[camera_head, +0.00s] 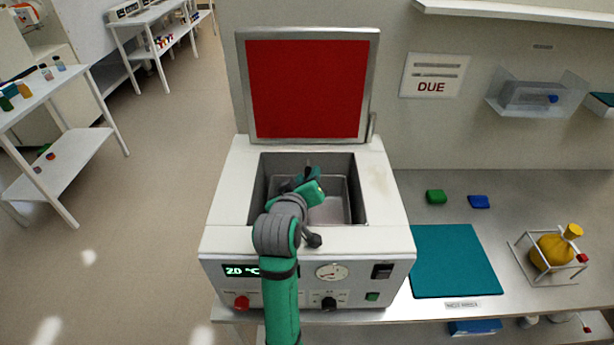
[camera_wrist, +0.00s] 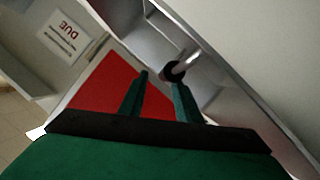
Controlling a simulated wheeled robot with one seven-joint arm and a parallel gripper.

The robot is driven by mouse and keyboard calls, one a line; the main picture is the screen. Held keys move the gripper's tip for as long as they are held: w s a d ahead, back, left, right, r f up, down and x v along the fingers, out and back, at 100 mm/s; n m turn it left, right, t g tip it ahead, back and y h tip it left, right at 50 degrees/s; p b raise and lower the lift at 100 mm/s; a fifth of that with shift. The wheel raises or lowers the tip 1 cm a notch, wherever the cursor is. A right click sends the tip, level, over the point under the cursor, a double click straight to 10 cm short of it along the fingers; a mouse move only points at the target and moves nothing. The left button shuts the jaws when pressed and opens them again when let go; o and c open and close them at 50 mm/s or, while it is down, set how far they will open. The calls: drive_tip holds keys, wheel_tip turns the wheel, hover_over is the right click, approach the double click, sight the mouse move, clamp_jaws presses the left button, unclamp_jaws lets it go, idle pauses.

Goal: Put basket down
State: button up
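The metal basket (camera_head: 335,212) is a grey bin inside the open well of the white bath unit (camera_head: 235,205), seen in the head view. My arm covers its left part, so I cannot tell whether it rests on the well's floor. My gripper (camera_head: 311,174) is over the well. In the wrist view my gripper (camera_wrist: 158,76) has its two fingers apart, with red lid showing between them. A metal rod with a black grip (camera_wrist: 174,70), apparently the basket's handle, is at the right fingertip. I cannot tell whether they touch.
The raised lid with a red panel (camera_head: 306,88) stands behind the well. To the right on the bench are a teal mat (camera_head: 455,260), a green block (camera_head: 436,197), a blue block (camera_head: 479,201) and a yellow flask (camera_head: 553,252) in a wire stand.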

drive_tip(key=shift+r, duration=0.4)
drive_tip(key=v, duration=1.2)
drive_tip(key=shift+r, duration=0.2)
drive_tip(key=shift+s+d, duration=0.1)
